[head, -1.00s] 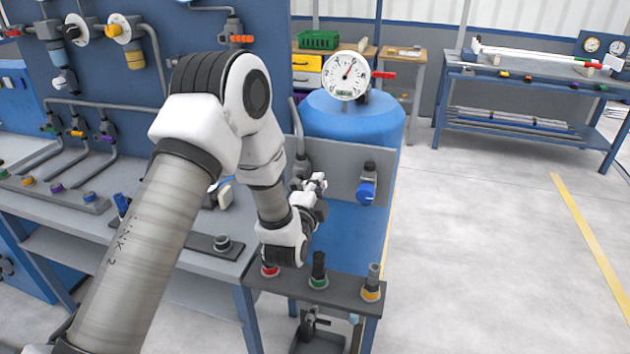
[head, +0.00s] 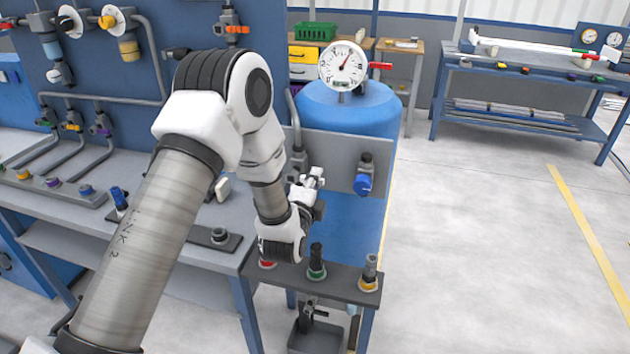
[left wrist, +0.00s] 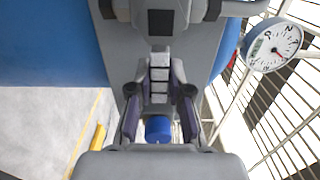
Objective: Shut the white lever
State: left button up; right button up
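My left gripper (head: 314,178) is in front of the grey panel (head: 335,150) on the blue tank, left of the blue-handled valve (head: 363,184). A dark fitting (left wrist: 160,22) on the panel lies just beyond the tips. I cannot clearly identify the white lever; the arm and gripper cover part of the panel. A small white piece (head: 222,188) shows behind my arm. My right gripper is out of view.
A round gauge (head: 342,65) and red handle (head: 380,66) top the blue tank (head: 345,108). Below the gripper, a dark shelf (head: 340,286) carries red, green and yellow-ringed fittings. A workbench (head: 530,70) stands far right. The floor at right is clear.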

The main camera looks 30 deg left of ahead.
pick_arm(q)
jog(key=shift+o, duration=0.8)
jog(key=shift+f, duration=0.1)
jog(key=v, duration=1.2)
jog(key=shift+a+f, duration=0.1)
